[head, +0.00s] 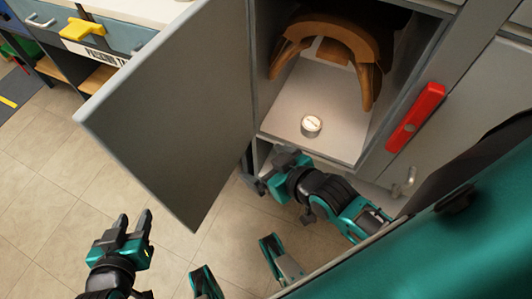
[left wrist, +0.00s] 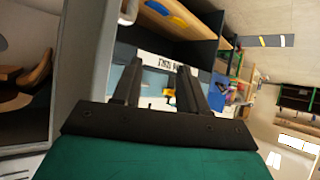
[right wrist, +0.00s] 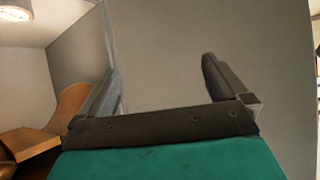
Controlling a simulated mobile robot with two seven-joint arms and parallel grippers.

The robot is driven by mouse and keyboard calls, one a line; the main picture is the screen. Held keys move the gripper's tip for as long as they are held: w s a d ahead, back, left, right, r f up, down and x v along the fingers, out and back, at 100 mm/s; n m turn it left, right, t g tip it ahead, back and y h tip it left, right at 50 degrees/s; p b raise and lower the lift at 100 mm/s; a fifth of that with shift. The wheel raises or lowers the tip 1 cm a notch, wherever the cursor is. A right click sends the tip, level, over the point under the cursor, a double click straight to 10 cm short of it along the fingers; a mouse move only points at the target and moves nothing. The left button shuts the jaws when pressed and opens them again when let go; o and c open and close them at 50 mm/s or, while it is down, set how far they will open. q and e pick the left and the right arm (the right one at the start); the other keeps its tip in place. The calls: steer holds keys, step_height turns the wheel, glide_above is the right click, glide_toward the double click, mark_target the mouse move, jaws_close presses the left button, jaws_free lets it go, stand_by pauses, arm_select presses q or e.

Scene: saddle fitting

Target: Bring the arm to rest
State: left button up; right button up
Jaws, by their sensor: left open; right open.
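My left gripper (head: 134,222) is open and empty, over the tiled floor to the left of the open cabinet door. In the left wrist view its two fingers (left wrist: 158,88) stand apart with nothing between them. My right gripper (head: 270,170) is just below the cabinet's front opening, near the door's lower right edge. In the right wrist view its fingers (right wrist: 160,85) are spread wide and empty, with a grey panel behind them. A brown wooden saddle-shaped piece (head: 333,33) stands inside the cabinet; part of it shows in the right wrist view (right wrist: 73,105).
The grey cabinet door (head: 175,110) stands wide open between my grippers. A small round white-topped thing (head: 311,125) sits on the cabinet floor. A red handle (head: 416,116) is to the right. A table with a yellow object (head: 82,29) is at upper left. Tiled floor is free at left.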

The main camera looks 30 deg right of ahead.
arm_select(q)
steer(key=s+a+r+y+p, duration=0.1)
steer(key=a+r+p, duration=0.2)
steer(key=r+p, duration=0.4)
steer(key=p, duration=0.4)
steer(key=shift+s+p, duration=0.3)
steer(key=shift+s, duration=0.1)
arm_select(e)
step_height(320, 180, up, 8)
steer(key=s+d+h, duration=0.1)
steer(key=d, duration=0.1)
steer(key=shift+s+d+f, duration=0.15)
steer(key=shift+s+d, duration=0.15)
arm_select(q)
steer(key=shift+r, duration=0.1)
arm_select(e)
steer(key=shift+c, duration=0.5)
